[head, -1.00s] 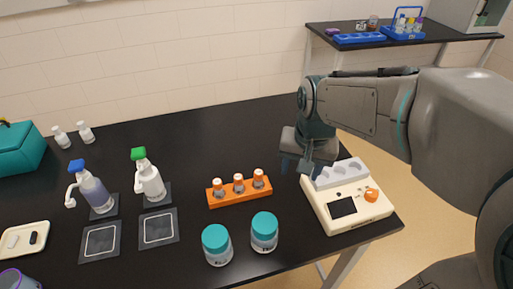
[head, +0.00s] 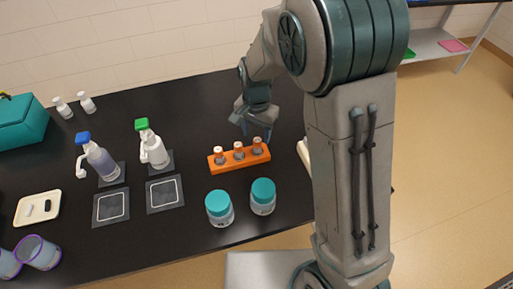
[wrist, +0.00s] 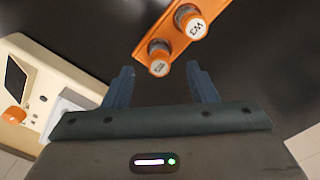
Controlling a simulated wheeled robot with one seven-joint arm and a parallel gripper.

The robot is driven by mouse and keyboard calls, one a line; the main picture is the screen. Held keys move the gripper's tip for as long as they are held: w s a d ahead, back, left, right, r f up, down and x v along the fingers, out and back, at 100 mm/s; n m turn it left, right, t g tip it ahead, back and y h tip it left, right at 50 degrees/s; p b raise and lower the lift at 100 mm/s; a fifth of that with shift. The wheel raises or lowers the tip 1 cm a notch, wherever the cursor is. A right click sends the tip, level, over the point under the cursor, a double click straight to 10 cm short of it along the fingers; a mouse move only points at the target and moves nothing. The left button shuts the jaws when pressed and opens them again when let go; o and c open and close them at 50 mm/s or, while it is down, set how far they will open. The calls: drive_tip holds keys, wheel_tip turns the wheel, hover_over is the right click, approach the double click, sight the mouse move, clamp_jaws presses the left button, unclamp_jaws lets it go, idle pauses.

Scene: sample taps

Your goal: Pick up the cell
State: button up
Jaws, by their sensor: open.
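An orange rack (head: 240,161) on the black table holds three small vials with orange-and-white caps: a left vial (head: 219,156), a middle vial (head: 239,151) and a right vial (head: 257,147). I cannot tell by name which is the cell. My gripper (head: 256,133) is open and empty, just behind and above the rack's right end. In the wrist view, the gripper (wrist: 160,72) has its fingers apart, with the end vial (wrist: 159,60) just beyond the gap between them. Another vial (wrist: 190,22) with a printed white cap stands behind it; the third is out of that view.
Two teal-lidded jars (head: 219,207) (head: 263,195) stand in front of the rack. Two spray bottles (head: 101,160) (head: 152,148) stand left. A cream instrument (wrist: 40,85) lies at the right, mostly hidden by my arm in the head view. The table behind the rack is clear.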

sight(257, 140)
drive_tip(key=shift+w+d+f+p, duration=0.1)
drive_tip(key=shift+f+p, duration=0.3)
drive_tip(key=shift+f, duration=1.25)
drive_tip(key=shift+w+d+f+p, duration=0.1)
drive_tip(key=shift+f+p, duration=0.25)
drive_tip(key=shift+f, duration=1.25)
drive_tip(key=c, duration=0.9)
